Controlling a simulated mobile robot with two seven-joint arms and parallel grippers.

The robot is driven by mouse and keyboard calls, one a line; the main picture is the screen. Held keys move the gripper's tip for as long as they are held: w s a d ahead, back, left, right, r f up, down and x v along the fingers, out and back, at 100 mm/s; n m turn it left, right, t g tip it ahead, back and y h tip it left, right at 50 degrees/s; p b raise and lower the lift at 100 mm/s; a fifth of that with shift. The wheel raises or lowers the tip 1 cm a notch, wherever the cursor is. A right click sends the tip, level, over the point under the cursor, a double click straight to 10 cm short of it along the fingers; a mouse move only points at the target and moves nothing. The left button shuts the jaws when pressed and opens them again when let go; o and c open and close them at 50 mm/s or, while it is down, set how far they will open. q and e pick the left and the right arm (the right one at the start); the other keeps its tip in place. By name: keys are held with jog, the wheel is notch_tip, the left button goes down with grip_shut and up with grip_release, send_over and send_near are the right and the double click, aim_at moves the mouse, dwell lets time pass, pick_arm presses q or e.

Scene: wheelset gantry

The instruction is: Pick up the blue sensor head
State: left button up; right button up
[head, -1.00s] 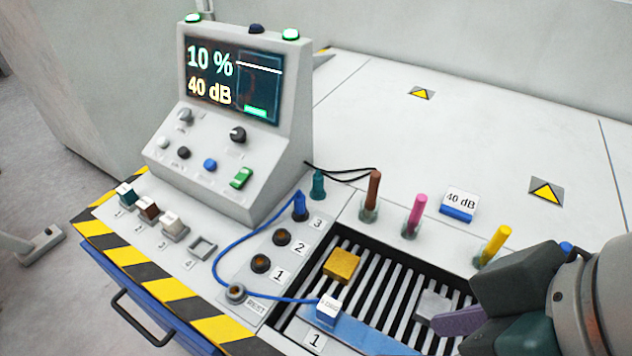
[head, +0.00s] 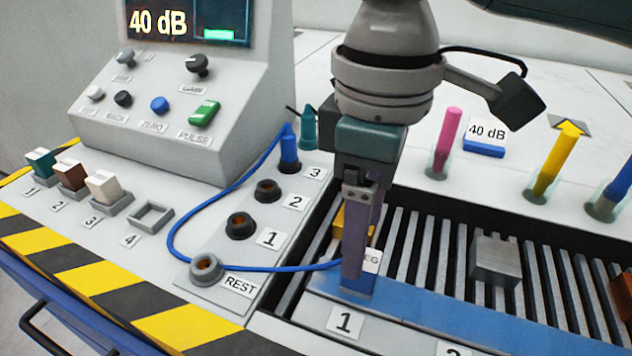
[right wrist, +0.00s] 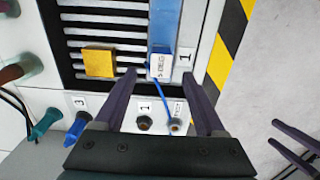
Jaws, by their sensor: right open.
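The blue sensor head (head: 358,288) has a white "5 DEG" label and lies on the blue strip beside the number 1 plate, with a blue cable on it. My right gripper (head: 355,270) points down over it and partly hides it in the head view. In the right wrist view, the sensor head (right wrist: 160,66) shows between the open fingers of the right gripper (right wrist: 157,72), with a gap on both sides. My left gripper (right wrist: 284,138) shows at the right edge of that view, its two fingers apart over the floor.
A yellow block (right wrist: 99,62) sits on the slatted grate close to the gripper, and a grey block (head: 496,260) farther right. The cable runs past the REST socket (head: 206,268) to a blue plug (head: 289,150). Upright coloured probes, such as the pink one (head: 447,140), stand behind.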

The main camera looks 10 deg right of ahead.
aim_at(363, 288)
jog(key=f, duration=0.2)
jog(key=f+b, duration=0.1)
jog(key=f, duration=0.2)
jog(key=shift+s+d+f+b, duration=0.15)
jog(key=shift+s+f+b, duration=0.05)
jog(key=shift+f+b, duration=0.1)
jog(key=shift+f, duration=0.4)
grip_shut()
